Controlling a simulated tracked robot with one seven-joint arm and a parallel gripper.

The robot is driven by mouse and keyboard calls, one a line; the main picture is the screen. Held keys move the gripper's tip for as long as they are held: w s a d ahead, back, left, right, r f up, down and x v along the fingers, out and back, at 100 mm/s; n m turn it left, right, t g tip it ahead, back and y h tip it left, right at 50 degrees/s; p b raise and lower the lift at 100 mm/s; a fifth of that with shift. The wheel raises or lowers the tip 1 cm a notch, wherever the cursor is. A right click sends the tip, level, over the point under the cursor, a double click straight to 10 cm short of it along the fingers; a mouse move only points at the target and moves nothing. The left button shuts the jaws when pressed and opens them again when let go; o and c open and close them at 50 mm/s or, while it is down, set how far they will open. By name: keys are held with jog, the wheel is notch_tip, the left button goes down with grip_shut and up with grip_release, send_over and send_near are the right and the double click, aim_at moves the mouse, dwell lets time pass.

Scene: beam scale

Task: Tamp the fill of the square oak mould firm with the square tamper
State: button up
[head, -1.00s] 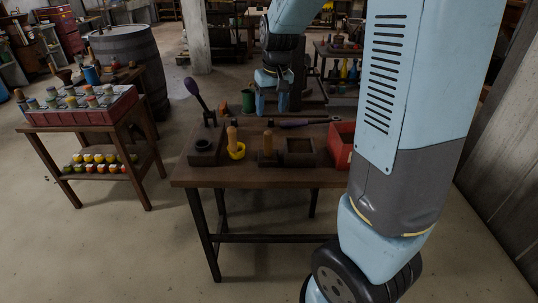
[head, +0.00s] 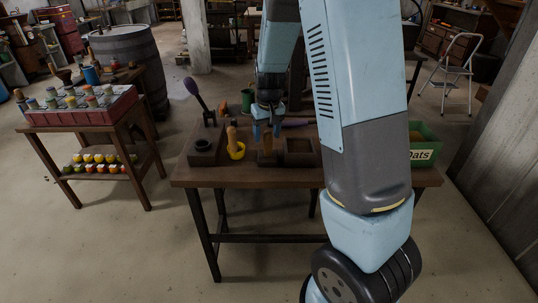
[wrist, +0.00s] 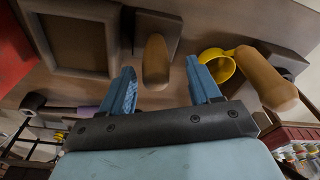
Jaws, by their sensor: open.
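The square tamper (head: 268,158) stands upright on the workbench, with a pale wooden handle and a dark square foot. The square oak mould (head: 300,147) is just right of it, a dark frame around a recess; it shows at upper left in the wrist view (wrist: 110,45). The state of its fill is too dark to tell. My gripper (head: 266,131) is open and empty at the top of the tamper's handle. In the wrist view the handle (wrist: 155,62) shows between my two fingers (wrist: 160,70), apart from both.
A green oats box (head: 427,140) is at the bench's right. A red box (wrist: 12,45) shows beyond the mould.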

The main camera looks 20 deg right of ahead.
aim_at(268, 144)
jog(key=shift+w+d+f, duration=0.1)
jog(key=shift+d+f, duration=0.05)
jog(key=shift+f, duration=1.15)
jog(key=shift+w+d+f, duration=0.1)
jog(key=shift+f, duration=1.2)
grip_shut()
